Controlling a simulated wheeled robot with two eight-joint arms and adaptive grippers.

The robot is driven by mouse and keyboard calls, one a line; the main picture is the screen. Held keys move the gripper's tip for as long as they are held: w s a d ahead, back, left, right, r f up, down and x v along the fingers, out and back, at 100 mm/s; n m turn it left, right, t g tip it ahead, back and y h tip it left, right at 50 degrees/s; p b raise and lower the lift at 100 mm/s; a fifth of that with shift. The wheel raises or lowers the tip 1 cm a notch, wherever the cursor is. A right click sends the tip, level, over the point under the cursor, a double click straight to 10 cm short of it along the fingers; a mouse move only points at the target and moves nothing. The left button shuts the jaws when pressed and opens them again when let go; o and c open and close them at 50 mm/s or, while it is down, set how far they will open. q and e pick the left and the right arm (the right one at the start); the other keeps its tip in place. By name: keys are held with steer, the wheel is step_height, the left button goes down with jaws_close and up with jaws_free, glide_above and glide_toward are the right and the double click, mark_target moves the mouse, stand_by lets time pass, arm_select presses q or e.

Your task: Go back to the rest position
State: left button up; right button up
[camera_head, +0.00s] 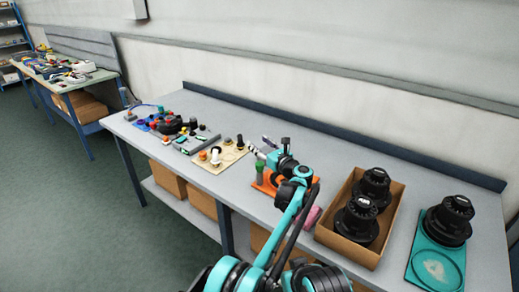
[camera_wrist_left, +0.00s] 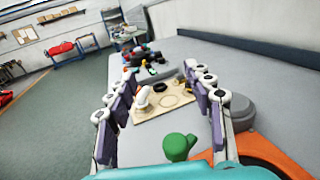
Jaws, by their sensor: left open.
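My left gripper (camera_head: 260,151) is over the workbench, near the beige board (camera_head: 222,154). In the left wrist view its fingers (camera_wrist_left: 160,80) are spread wide with nothing between them, and the board (camera_wrist_left: 165,102) with its white and black fittings lies beyond. An orange mat (camera_head: 265,187) and a green-topped object (camera_head: 259,166) are below and beside the gripper; the green top (camera_wrist_left: 178,146) is also at the bottom of the wrist view. My right gripper is not in view.
Two black scrubber tanks (camera_head: 376,187) (camera_head: 358,220) stand in a cardboard box (camera_head: 343,249). Another black tank (camera_head: 450,220) stands on a teal tray (camera_head: 416,267). Small parts (camera_head: 170,125) crowd the bench's far left. The bench's back strip (camera_head: 330,150) is clear.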

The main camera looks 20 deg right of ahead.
arm_select(q)
steer(key=a+r+m+t+h, duration=0.1)
steer(key=a+r+m, duration=0.15)
steer(key=r, duration=0.25)
steer(key=w+a+r+m+t+h, duration=0.1)
steer(key=a+r+m+h, duration=0.1)
steer(key=r+m, duration=0.25)
steer(key=a+r+m+t+h, duration=0.1)
steer(key=a+r+m, duration=0.1)
steer(key=r, duration=0.4)
steer(key=s+a+r+m+g+h, duration=0.1)
steer(key=s+a+r+m+h, duration=0.65)
steer(key=m, duration=0.65)
steer(key=s+a+f+m+g+y, duration=0.2)
steer(key=s+a+f+m+g, duration=0.2)
steer(key=s+a+f, duration=0.5)
steer(key=s+a+f+m+g+y, duration=0.1)
steer(key=s+a+f+m+g, duration=0.3)
steer(key=s+a+f+m, duration=0.3)
steer(key=s+a+f+m+g+y, duration=0.2)
steer(key=s+a+f, duration=0.9)
steer(key=s, duration=1.4)
step_height(320, 180, down, 5)
steer(key=m+g, duration=0.2)
steer(key=m, duration=0.1)
steer(key=shift+s+a+m+y, duration=0.25)
steer(key=shift+s+m+y, duration=0.05)
steer(key=shift+m+y, duration=0.1)
